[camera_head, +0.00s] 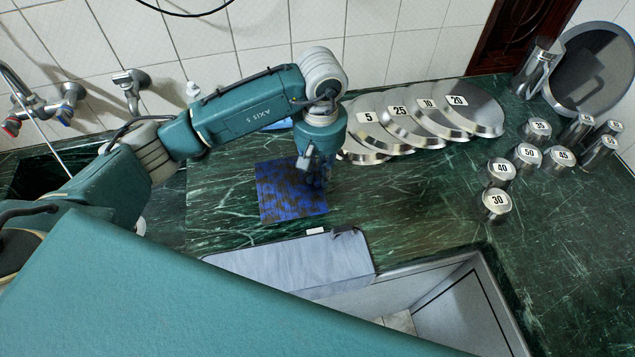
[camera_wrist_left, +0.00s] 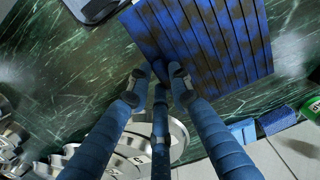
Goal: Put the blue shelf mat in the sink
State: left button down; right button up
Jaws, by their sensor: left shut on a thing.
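The blue shelf mat (camera_head: 283,195), ribbed and blotched with brown, is over the green marble counter in the middle of the head view. In the left wrist view it fills the top right (camera_wrist_left: 215,40). My left gripper (camera_head: 317,178) is at the mat's right edge. Its fingers (camera_wrist_left: 160,78) are shut on the mat's edge. I cannot tell whether the mat is clear of the counter. The sink (camera_head: 35,175) is at the far left, partly hidden by my left arm. My right gripper is not in view.
Several numbered metal discs (camera_head: 430,115) lie behind and right of the gripper. Numbered cylinders (camera_head: 497,203) stand farther right. A grey padded panel (camera_head: 290,264) is at the counter's front edge. Taps (camera_head: 68,103) are on the left wall. Counter left of the mat is clear.

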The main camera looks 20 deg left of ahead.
aim_at(319, 189)
pick_arm(q)
jog(key=shift+f+p, duration=0.65)
jog(key=shift+f, duration=2.7)
jog(key=shift+f, duration=0.15)
jog(key=c, duration=1.6)
grip_release()
